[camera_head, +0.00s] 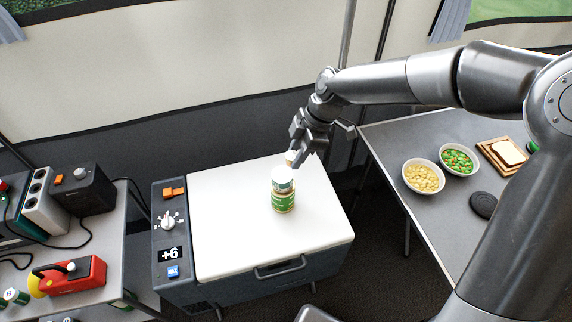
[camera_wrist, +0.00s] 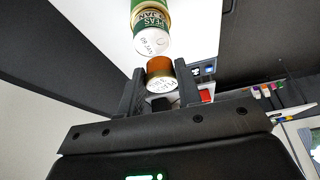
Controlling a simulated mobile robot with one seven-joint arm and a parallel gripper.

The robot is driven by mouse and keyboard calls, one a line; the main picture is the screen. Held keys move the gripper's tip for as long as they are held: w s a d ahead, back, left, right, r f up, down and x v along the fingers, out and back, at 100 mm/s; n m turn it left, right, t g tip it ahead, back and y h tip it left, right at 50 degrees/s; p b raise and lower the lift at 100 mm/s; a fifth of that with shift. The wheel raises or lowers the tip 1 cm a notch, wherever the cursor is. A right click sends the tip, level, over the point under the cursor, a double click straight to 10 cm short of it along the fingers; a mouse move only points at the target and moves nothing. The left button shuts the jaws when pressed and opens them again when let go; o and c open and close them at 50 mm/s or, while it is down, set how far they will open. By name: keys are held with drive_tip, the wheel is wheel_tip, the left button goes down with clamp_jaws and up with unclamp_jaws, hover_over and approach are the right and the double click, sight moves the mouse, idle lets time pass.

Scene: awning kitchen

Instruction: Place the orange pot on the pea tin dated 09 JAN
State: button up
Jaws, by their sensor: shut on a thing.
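The pea tin (camera_wrist: 150,22) has a green label and a white lid whose print looks like 09 JAN. In the head view the tin (camera_head: 283,181) stands upright on the white lid of the cool box, seemingly on top of another green-labelled tin (camera_head: 283,201). My gripper (camera_wrist: 150,85) is shut on the small orange pot (camera_wrist: 159,66), which has a pale printed end. In the head view my gripper (camera_head: 300,150) is just above and right of the tin; the pot shows only as a pale bit there. In the wrist view a gap separates pot and tin.
The cool box (camera_head: 230,235) has a clear white top around the tins. A table at right holds two bowls (camera_head: 423,177) (camera_head: 459,160), bread on a board (camera_head: 508,153) and a black disc (camera_head: 483,205). A bench at left holds a red device (camera_head: 85,275) and dark boxes.

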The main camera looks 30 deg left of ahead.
sight(288, 152)
drive_tip(key=a, duration=0.1)
drive_tip(key=f, duration=0.1)
drive_tip(key=a, duration=0.1)
drive_tip(key=shift+s+a+f, duration=0.25)
drive_tip(key=shift+s+a, duration=0.05)
drive_tip(key=shift+s, duration=0.05)
drive_tip(key=shift+f, duration=2.05)
drive_tip(key=o, duration=1)
drive_tip(key=shift+f, duration=0.1)
drive_tip(key=shift+c, duration=0.2)
drive_tip(key=v, duration=1.2)
